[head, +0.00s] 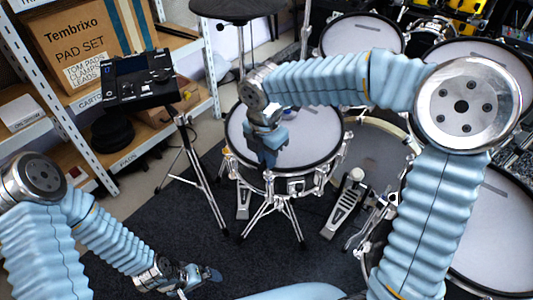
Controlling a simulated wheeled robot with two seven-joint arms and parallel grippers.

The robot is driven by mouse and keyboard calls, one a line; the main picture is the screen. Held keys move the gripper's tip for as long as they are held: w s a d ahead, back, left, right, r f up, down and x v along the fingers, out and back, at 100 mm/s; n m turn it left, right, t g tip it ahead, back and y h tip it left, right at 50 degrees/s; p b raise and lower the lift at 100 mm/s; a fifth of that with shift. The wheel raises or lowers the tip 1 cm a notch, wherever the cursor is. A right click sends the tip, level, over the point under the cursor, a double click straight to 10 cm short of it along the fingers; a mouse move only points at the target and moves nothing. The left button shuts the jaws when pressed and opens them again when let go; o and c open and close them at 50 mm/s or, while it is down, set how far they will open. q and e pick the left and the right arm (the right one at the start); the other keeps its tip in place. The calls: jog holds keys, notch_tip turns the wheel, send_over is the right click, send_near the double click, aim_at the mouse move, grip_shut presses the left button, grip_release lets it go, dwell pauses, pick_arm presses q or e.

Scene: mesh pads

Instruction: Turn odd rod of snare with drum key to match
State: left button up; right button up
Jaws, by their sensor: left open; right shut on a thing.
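The snare drum (313,131) stands on a chrome tripod stand in the middle of the head view, with a white mesh head, a black hoop and rods around its rim. My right gripper (268,158) is over the left front part of the snare, pointing down at the near rim. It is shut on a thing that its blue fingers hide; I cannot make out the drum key. Which rod is the odd one is too small to tell. My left gripper (205,274) is open, low over the dark carpet at the bottom, away from the snare.
A black drum module (140,88) stands on a tripod left of the snare. A shelf with a Tembrixo box (85,40) is at the left. A bass drum pedal (345,205) and other drums (362,36) are at the right. Carpet (190,225) at front left is clear.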

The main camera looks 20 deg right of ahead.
grip_shut()
